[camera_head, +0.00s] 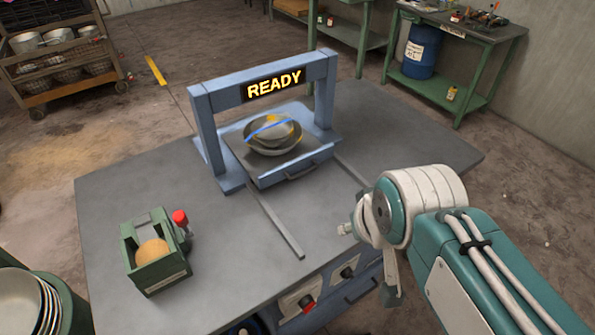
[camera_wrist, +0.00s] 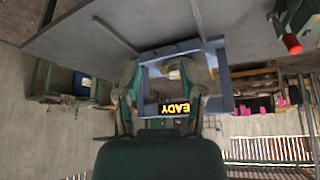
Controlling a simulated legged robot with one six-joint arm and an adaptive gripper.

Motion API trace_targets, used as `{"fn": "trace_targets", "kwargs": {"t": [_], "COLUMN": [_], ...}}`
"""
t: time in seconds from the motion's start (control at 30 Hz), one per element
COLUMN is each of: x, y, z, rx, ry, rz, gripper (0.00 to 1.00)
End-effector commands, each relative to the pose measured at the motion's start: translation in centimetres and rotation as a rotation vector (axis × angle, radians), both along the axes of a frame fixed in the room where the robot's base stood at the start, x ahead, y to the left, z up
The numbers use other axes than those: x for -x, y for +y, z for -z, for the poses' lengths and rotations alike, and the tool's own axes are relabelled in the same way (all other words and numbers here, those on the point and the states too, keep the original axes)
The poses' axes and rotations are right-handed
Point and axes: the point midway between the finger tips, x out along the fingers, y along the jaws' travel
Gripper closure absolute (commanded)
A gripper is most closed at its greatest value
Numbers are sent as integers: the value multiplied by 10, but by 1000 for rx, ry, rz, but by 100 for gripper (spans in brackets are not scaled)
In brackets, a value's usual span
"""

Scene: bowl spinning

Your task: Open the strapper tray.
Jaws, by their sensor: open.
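The strapper is a blue-grey arch (camera_head: 205,125) on the grey table, with a lit READY sign (camera_head: 273,84). Its tray (camera_head: 245,160) lies under and just in front of the arch. The tray's front faces me and has a dark bar handle (camera_head: 302,172). Stacked bowls (camera_head: 273,136) sit on the tray with a blue band across them. My gripper (camera_head: 368,260) is open and empty, right of and nearer than the tray, apart from the handle. In the wrist view my gripper's fingers (camera_wrist: 161,75) stand apart with the inverted arch (camera_wrist: 228,75) between and beyond them.
Two rails (camera_head: 275,225) run forward on the table from the strapper. A green box (camera_head: 155,258) with a tan round thing and a red knob (camera_head: 180,217) stands at the table's left. The tabletop in front of the tray is mostly clear. Plates (camera_head: 22,305) are stacked at lower left.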

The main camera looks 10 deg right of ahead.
Motion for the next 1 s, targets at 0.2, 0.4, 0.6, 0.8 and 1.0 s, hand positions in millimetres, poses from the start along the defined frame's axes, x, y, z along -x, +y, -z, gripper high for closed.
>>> {"fn": "trace_targets", "kwargs": {"t": [0.2,0.4,0.6,0.8,1.0], "x": [-7,-17,-32,-55,-93], "y": [0,0,1,1,1], "z": [1,3,7,14,27], "rx": [-9,-23,-43,-80,-149], "ry": [-11,-26,-50,-90,-155], "rz": [18,41,77,135,231], "gripper": [49,49,49,49,49]}}
